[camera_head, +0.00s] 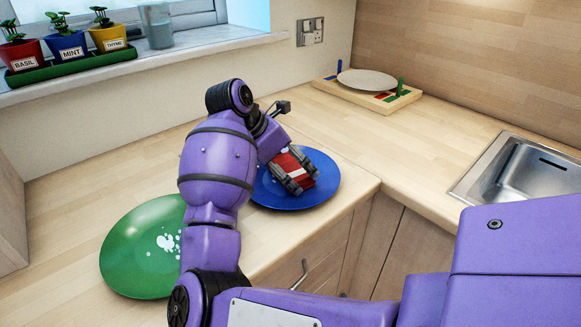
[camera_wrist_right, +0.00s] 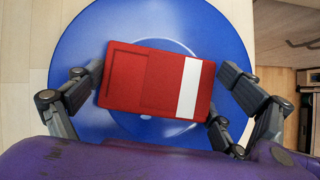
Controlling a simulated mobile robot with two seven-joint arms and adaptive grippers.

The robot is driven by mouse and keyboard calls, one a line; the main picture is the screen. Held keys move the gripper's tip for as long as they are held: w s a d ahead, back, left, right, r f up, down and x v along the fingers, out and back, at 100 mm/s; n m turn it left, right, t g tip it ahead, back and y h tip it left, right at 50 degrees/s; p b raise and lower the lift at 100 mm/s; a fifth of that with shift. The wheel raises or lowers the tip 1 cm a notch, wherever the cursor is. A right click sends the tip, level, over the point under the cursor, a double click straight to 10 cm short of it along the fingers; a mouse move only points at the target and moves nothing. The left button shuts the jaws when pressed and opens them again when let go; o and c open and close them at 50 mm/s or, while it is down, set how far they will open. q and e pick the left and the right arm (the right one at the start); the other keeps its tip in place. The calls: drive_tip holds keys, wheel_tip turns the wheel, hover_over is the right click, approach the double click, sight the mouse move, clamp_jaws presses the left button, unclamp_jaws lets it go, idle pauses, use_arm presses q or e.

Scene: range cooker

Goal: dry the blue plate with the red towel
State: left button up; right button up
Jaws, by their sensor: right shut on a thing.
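The blue plate (camera_head: 322,188) lies on the wooden counter near its front corner. It also fills much of the right wrist view (camera_wrist_right: 80,40), with pale marks visible around the towel. The red towel (camera_head: 291,167) is a folded block with a white stripe, seen from above in the right wrist view (camera_wrist_right: 155,80). My right gripper (camera_head: 301,182) is shut on the towel and holds it over the plate. Whether the towel touches the plate I cannot tell. My left gripper is not in view.
A green plate (camera_head: 130,245) with white spots lies to the left, partly behind my arm. A wooden rack (camera_head: 370,97) holds a pale plate (camera_head: 367,80) at the back. A sink (camera_head: 525,175) is at the right. Potted herbs (camera_head: 67,45) stand on the windowsill.

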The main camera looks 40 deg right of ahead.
drive_tip(key=shift+w+b, duration=0.3)
drive_tip(key=shift+w, duration=0.45)
drive_tip(key=shift+s+p, duration=0.4)
drive_tip(key=shift+s, duration=0.65)
drive_tip(key=shift+w+b, duration=0.5)
drive_tip(key=shift+w, duration=0.6)
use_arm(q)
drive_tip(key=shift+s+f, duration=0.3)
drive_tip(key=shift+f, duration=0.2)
use_arm(e)
drive_tip(key=shift+r+p, duration=2.05)
drive_tip(key=shift+r, duration=2.55)
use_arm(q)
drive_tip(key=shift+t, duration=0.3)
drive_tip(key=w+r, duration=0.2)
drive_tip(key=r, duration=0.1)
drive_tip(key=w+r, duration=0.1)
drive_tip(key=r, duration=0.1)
use_arm(e)
drive_tip(key=shift+f, duration=0.1)
